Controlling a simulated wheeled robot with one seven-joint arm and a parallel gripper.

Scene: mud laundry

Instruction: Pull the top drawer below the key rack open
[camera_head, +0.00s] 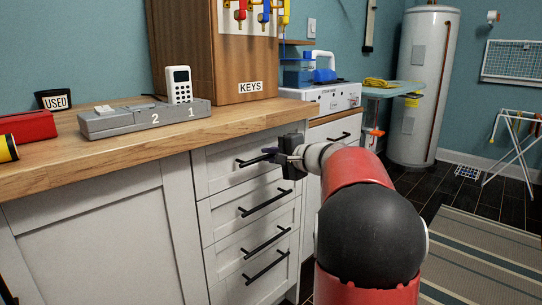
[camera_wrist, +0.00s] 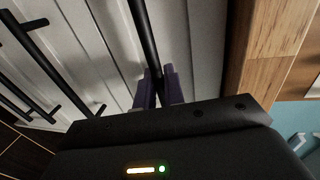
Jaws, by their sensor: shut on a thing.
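The top drawer (camera_head: 222,163) is the uppermost of several white drawers, under the wooden counter and below the key rack (camera_head: 252,50) with its KEYS label. The drawer front looks flush with the cabinet. Its black bar handle (camera_head: 250,161) runs level, and its right part is hidden by my gripper (camera_head: 277,156). In the wrist view the handle (camera_wrist: 145,40) runs between the two fingers of my gripper (camera_wrist: 158,85), which are shut on it.
Lower drawers with black handles (camera_head: 265,202) sit below. The wooden counter (camera_head: 130,150) overhangs close above the gripper. A grey charging dock (camera_head: 140,121) with a white handset stands on it. Dark floor and a striped rug (camera_head: 475,255) lie to the right.

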